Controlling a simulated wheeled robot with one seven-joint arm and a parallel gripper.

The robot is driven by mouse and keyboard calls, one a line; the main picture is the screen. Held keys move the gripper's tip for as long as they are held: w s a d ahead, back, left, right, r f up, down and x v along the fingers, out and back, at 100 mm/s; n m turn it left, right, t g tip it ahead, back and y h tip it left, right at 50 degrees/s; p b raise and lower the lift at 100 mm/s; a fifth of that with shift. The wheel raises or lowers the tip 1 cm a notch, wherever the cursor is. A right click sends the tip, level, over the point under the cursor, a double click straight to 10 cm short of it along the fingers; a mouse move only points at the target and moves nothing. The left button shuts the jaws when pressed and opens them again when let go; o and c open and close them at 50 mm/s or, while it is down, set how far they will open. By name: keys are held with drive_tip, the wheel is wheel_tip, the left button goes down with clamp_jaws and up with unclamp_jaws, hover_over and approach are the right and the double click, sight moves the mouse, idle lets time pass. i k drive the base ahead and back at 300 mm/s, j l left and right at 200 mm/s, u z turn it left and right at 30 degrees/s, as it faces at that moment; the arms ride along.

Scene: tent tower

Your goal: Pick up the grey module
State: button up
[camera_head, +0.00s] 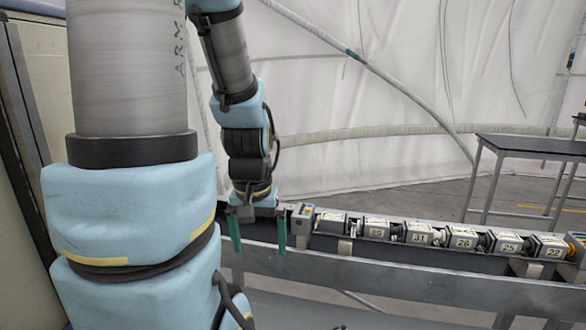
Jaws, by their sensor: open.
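Several grey modules with number labels stand in a row in a long rail at the right of the head view. Labels seem to read 30 (376,228), 31 (419,233), 26 (462,238), 25 (507,243) and 22 (548,247). The leftmost grey module (332,222) has no number I can read. I cannot tell which one the task means. My gripper (259,243) points down at the left part of the rail, left of the row. Its two teal fingers are apart, with no module seen between them.
A small grey box with coloured spots (302,213) sits between my gripper and the row. The metal rail (400,281) runs to the right edge. A dark-topped table (530,145) stands behind at the right. White tent sheeting and a slanting pole (400,85) close the back.

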sight(328, 222)
drive_tip(key=l+u, duration=0.2)
drive_tip(key=l, duration=0.2)
drive_tip(key=k+l+u, duration=0.25)
drive_tip(key=l, duration=0.15)
drive_tip(key=l+u, duration=0.2)
drive_tip(key=l, duration=0.2)
drive_tip(key=k+l+u, duration=0.2)
drive_tip(key=l, duration=0.15)
drive_tip(key=k+l+u, duration=0.25)
drive_tip(key=i+l, duration=0.05)
drive_tip(key=l, duration=0.05)
